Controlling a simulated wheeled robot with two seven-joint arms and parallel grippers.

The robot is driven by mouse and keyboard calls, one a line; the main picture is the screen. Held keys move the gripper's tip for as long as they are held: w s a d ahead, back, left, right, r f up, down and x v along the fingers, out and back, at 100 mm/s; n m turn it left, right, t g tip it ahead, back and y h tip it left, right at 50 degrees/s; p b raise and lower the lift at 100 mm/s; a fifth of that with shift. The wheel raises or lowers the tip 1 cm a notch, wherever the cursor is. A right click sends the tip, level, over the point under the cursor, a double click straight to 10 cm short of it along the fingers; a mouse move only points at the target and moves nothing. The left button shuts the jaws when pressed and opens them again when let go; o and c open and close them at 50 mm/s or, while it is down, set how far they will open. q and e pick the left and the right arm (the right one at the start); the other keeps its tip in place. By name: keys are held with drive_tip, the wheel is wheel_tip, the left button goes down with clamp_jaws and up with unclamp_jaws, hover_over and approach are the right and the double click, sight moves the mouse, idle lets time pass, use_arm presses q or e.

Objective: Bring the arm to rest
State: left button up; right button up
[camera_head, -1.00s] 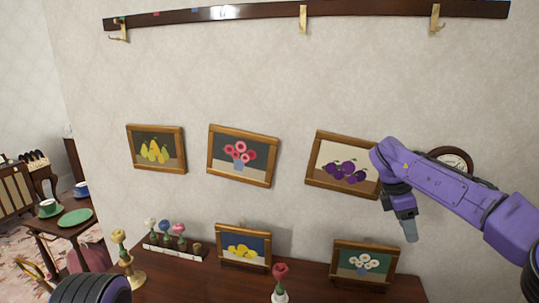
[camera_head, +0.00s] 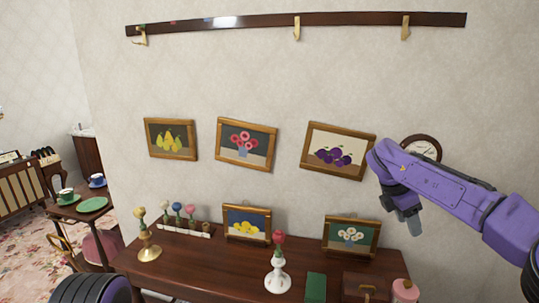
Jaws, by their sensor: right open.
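My right arm, in purple, reaches in from the right side. Its gripper (camera_head: 411,226) points down in front of the wall, right of the plum picture (camera_head: 338,151) and above the right part of the dark wooden sideboard (camera_head: 210,262). Nothing shows held in it, and it looks clear of the picture frames. At the lower left a dark, ridged, rounded part with purple shows at the picture's edge. My left gripper is not in view.
Pictures of pears (camera_head: 171,139) and pink flowers (camera_head: 246,144) hang on the wall below a hook rail (camera_head: 250,27). On the sideboard stand a lemon picture (camera_head: 247,223), a white-flower picture (camera_head: 351,237), a brass holder (camera_head: 148,246), a white vase (camera_head: 278,275), a green box (camera_head: 316,288) and a pink bottle (camera_head: 405,291).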

drive_tip(key=w+a+f+n+t+h+b, duration=0.1)
drive_tip(key=a+f+n+t+h, duration=0.2)
drive_tip(key=f+n, duration=0.55)
drive_tip(key=w+a+f+n+t+h+b, duration=0.15)
drive_tip(key=a+f+n+t, duration=0.3)
drive_tip(key=n, duration=0.65)
drive_tip(key=s+a+f+n+t+y+b, duration=0.1)
drive_tip(key=s+a+f+n+y, duration=0.2)
drive_tip(key=f+n, duration=0.5)
drive_tip(key=s+a+f+n+t+y+b, duration=0.1)
drive_tip(key=s+a+f+n+t, duration=0.1)
drive_tip(key=s+f+n, duration=0.65)
drive_tip(key=s+f+n+g+y+b, duration=0.3)
drive_tip(key=s+f+n, duration=0.4)
drive_tip(key=s+f, duration=0.9)
drive_tip(key=s+d+f+n+g+b, duration=0.1)
drive_tip(key=s+d+f+g, duration=0.1)
drive_tip(key=s, duration=0.6)
drive_tip(key=s+d+f+n+g+b, duration=0.1)
drive_tip(key=s+d+f+n+g, duration=0.1)
drive_tip(key=s+d, duration=0.3)
drive_tip(key=s+f, duration=0.1)
drive_tip(key=s, duration=0.2)
drive_tip(key=shift+d+f+n, duration=0.15)
drive_tip(key=shift+d+n, duration=0.05)
drive_tip(key=shift+n, duration=0.1)
drive_tip(key=shift+h, duration=0.25)
drive_tip(key=shift+c, duration=0.3)
